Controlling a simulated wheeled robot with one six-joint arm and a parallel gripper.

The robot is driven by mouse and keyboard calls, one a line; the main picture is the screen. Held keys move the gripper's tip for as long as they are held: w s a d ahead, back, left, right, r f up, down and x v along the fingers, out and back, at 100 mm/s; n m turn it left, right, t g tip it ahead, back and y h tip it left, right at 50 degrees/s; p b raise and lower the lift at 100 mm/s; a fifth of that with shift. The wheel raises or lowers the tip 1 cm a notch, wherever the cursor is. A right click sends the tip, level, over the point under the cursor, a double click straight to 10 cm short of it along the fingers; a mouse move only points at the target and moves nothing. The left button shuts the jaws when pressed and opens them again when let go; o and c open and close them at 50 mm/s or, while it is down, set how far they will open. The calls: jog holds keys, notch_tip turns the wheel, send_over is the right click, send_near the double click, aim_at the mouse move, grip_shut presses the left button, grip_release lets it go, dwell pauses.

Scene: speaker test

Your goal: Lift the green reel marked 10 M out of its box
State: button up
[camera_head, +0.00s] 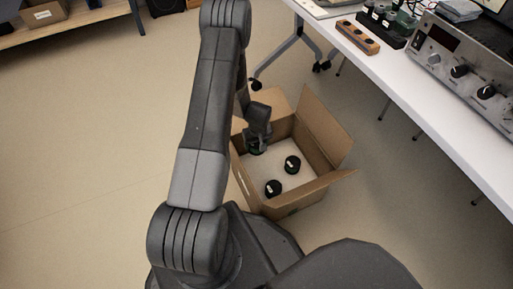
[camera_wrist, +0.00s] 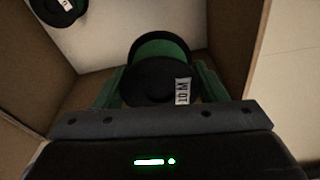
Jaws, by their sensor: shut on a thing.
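The reel marked 10 M (camera_wrist: 158,82) has dark flanges, a green middle and a white label in the wrist view. My gripper (camera_head: 257,138) reaches down into the back left corner of the open cardboard box (camera_head: 302,200). Its green fingers (camera_wrist: 162,86) are shut on the reel, one on each side. In the head view a little of the held reel (camera_head: 255,150) shows under the gripper. Whether it touches the box's pale bottom, I cannot tell.
Two other dark reels with pale labels, one nearer the front (camera_head: 273,188) and one farther right (camera_head: 292,164), stand in the box. The box flaps (camera_head: 325,125) are open. A white table (camera_head: 430,110) with instruments stands at the right. The floor at the left is clear.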

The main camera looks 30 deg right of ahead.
notch_tip(320, 180, up, 10)
jog(key=shift+s+f+p, duration=0.1)
jog(key=shift+f+p, duration=0.1)
jog(key=shift+p, duration=0.9)
notch_tip(320, 180, up, 13)
jog(key=p, duration=1.2)
jog(key=shift+r, duration=0.15)
jog(key=shift+a, duration=0.1)
jog(key=w+a+r+n, duration=0.1)
jog(key=w+a+r, duration=0.4)
jog(key=a, duration=0.4)
jog(key=w+a+r, duration=0.4)
jog(key=a+r, duration=0.1)
jog(key=a, duration=0.3)
jog(key=w+a+r+n, duration=0.1)
jog(key=w+a+r, duration=0.45)
jog(key=a, duration=0.35)
jog(key=s+a+r+p, duration=0.3)
jog(key=a+r+p, duration=0.5)
jog(key=p, duration=0.7)
jog(key=shift+a+r+n, duration=0.35)
jog(key=shift+r+n, duration=0.05)
jog(key=shift+r, duration=0.05)
